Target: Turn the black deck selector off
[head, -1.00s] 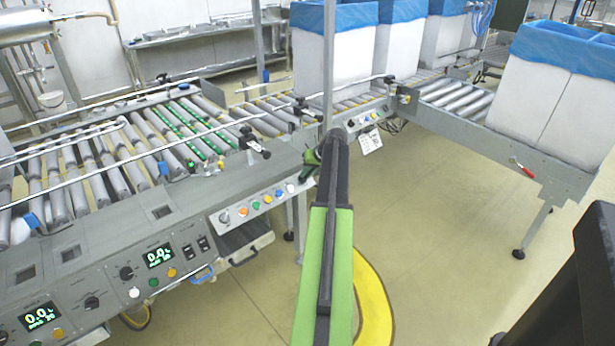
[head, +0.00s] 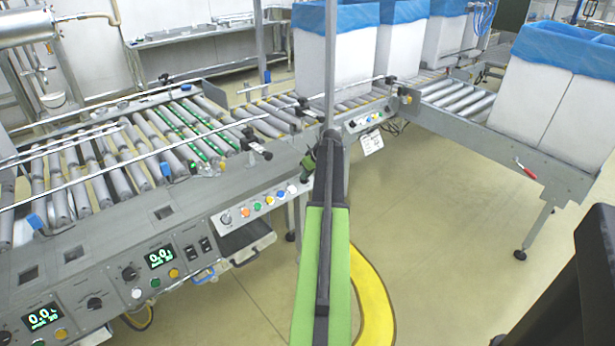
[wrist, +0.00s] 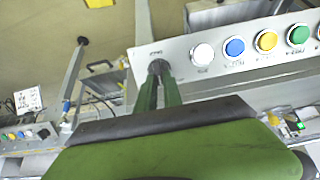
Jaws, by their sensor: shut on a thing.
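The black deck selector (wrist: 158,67) is a small dark knob at the left end of a light panel strip in the wrist view. My gripper (wrist: 158,80) has its green fingers closed around it, covering much of it. The knob's pointer direction cannot be read. In the head view my gripper (head: 308,162) is at the right end of the button panel (head: 235,228), beside the conveyor's front edge; the selector is hidden there.
White (wrist: 202,54), blue (wrist: 235,47), yellow (wrist: 266,41) and green (wrist: 297,34) buttons sit in a row beside the selector. A roller conveyor (head: 130,150) lies behind the panel. Lined white boxes (head: 335,60) stand at the back. Floor (head: 450,210) is clear to the right.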

